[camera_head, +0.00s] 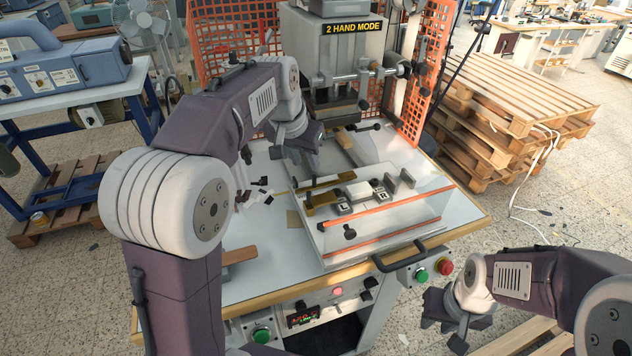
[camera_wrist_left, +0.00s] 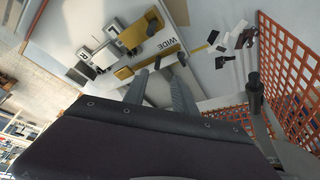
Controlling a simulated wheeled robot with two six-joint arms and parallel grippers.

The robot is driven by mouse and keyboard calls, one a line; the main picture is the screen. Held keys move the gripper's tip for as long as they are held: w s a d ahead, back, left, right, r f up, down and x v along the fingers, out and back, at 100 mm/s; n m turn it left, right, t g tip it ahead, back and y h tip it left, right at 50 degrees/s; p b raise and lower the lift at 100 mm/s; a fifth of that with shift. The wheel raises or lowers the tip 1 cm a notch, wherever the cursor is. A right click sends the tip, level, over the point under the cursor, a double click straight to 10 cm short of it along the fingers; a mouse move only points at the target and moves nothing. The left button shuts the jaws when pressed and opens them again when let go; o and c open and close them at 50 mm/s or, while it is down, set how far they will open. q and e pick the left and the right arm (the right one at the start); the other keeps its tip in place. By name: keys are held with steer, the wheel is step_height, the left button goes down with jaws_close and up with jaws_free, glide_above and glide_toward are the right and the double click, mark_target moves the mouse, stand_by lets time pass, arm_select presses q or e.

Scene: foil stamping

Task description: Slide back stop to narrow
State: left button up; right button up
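The back stop appears to be the yellow bar (camera_head: 322,198) with a dark knob, at the left of the sloped feed plate (camera_head: 345,243) on the press table. In the left wrist view the yellow bar (camera_wrist_left: 140,31) lies next to a white label reading WIDE (camera_wrist_left: 163,44). No narrow label is readable. My left gripper (camera_head: 306,170) hangs above and behind the bar, apart from it. Its two fingers (camera_wrist_left: 158,88) stand apart with nothing between them. My right gripper (camera_head: 445,312) is off the table's front right, away from the stop; its finger gap is unclear.
The press head (camera_head: 340,55) and orange mesh guards (camera_head: 424,75) rise behind. Small dark parts (camera_head: 262,188) lie left of the feed plate. A wooden block (camera_head: 240,255) lies at the front left. Green and red buttons (camera_head: 445,267) line the front edge.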

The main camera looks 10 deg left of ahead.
mark_target(314, 176)
arm_select(q)
steer(key=x, duration=0.8)
steer(key=shift+w+d, duration=0.25)
steer(key=shift+w+f+b, duration=0.1)
steer(key=shift+f+b, duration=0.2)
steer(key=shift+f, duration=0.15)
steer(key=shift+w, duration=0.1)
steer(key=shift+d, duration=0.1)
jaws_close()
stand_by(0.3)
